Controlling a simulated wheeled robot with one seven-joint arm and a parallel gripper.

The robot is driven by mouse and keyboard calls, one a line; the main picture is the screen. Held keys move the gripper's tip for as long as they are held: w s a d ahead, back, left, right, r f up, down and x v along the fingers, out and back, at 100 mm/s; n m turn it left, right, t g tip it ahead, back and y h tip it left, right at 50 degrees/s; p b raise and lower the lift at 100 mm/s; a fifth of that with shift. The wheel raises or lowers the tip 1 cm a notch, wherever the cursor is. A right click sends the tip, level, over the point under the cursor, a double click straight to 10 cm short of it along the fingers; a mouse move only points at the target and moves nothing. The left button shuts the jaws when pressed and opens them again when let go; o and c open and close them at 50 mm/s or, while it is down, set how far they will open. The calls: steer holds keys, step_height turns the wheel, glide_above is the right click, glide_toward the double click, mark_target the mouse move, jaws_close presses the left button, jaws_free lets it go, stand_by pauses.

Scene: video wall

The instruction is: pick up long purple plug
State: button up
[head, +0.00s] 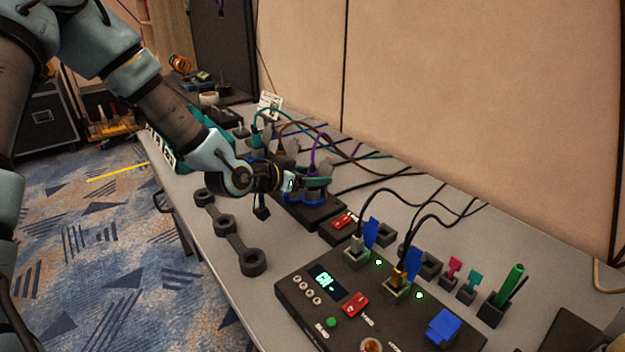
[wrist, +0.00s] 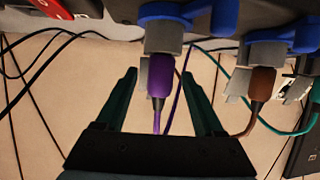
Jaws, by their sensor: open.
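The long purple plug (wrist: 159,78) sits in a grey socket with a blue piece at its mouth in the wrist view, its purple cable trailing away between my fingers. In the head view its purple upper part (head: 314,163) shows just behind my gripper (head: 318,183), which hides its lower part. My gripper (wrist: 160,82) is open in the wrist view, with one dark green finger on each side of the plug. Gaps show between the plug and both fingers. I cannot tell how far the fingertips reach along it.
A brown plug (wrist: 262,82) stands in the neighbouring socket, close beside one finger. A green cable (wrist: 215,70) runs nearby. A black control box (head: 330,300) with black-cabled plugs stands at the front right. An empty black holder strip (head: 227,232) lies along the table's left edge.

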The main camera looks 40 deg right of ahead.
steer(key=shift+c, duration=0.2)
jaws_close()
stand_by(0.3)
